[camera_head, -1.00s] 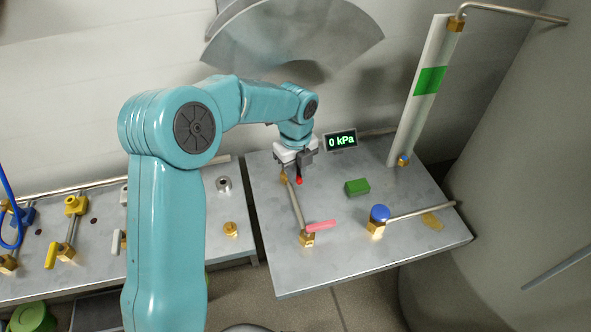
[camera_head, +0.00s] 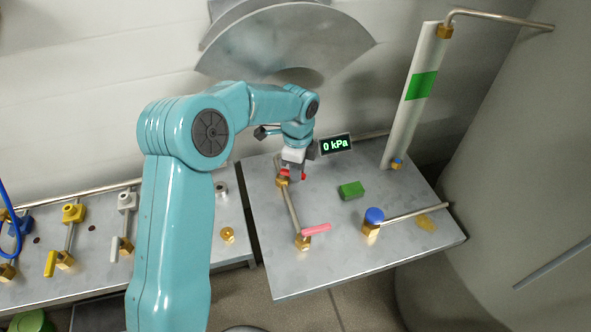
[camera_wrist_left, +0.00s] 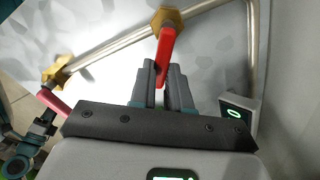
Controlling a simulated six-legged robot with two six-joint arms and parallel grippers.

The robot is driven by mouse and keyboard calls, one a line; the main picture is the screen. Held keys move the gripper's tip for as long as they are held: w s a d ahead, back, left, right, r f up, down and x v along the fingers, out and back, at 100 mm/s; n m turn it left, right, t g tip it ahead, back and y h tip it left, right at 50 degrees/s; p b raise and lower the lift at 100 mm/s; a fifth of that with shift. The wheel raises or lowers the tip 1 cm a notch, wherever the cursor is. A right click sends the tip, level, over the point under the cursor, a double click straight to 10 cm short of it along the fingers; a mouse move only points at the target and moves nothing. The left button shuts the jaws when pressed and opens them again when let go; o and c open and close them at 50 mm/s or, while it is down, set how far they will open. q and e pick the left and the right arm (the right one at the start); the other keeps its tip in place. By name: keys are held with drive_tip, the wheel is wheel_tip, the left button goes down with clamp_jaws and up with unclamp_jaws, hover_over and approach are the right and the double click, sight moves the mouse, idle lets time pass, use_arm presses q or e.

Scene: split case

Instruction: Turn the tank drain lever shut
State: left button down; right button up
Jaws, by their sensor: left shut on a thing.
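My left gripper (camera_head: 292,178) is at the back left of the right-hand metal bench. It is shut on a red lever (camera_head: 284,172), which runs out from a brass valve on a thin pipe. In the left wrist view the red lever (camera_wrist_left: 167,42) reaches from its brass fitting (camera_wrist_left: 166,20) down between the two grey fingers (camera_wrist_left: 166,88). The fingers cover its far end. I cannot tell from a label which lever is the tank drain. My right gripper is in neither view.
A pink lever (camera_head: 316,229) sits on a brass valve nearer the bench front. A blue knob (camera_head: 374,215), a green block (camera_head: 351,190), a display reading 0 kPa (camera_head: 336,145) and an upright tube with a green band (camera_head: 421,84) stand around it. Yellow and white valves (camera_head: 73,213) are left.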

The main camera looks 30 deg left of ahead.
use_arm(q)
drive_tip(key=n, duration=0.1)
drive_tip(key=w+n, duration=0.1)
drive_tip(key=n, duration=0.1)
drive_tip(key=shift+w+a+r+n, duration=0.15)
drive_tip(key=shift+a+n, duration=0.15)
drive_tip(key=shift+a, duration=0.1)
drive_tip(key=shift+w+a+n+p, duration=0.2)
drive_tip(key=shift+w+n, duration=0.05)
drive_tip(key=shift+n, duration=0.55)
drive_tip(key=shift+w+a+n+p, duration=0.2)
drive_tip(key=shift+n, duration=0.6)
drive_tip(key=c, duration=1.1)
unclamp_jaws()
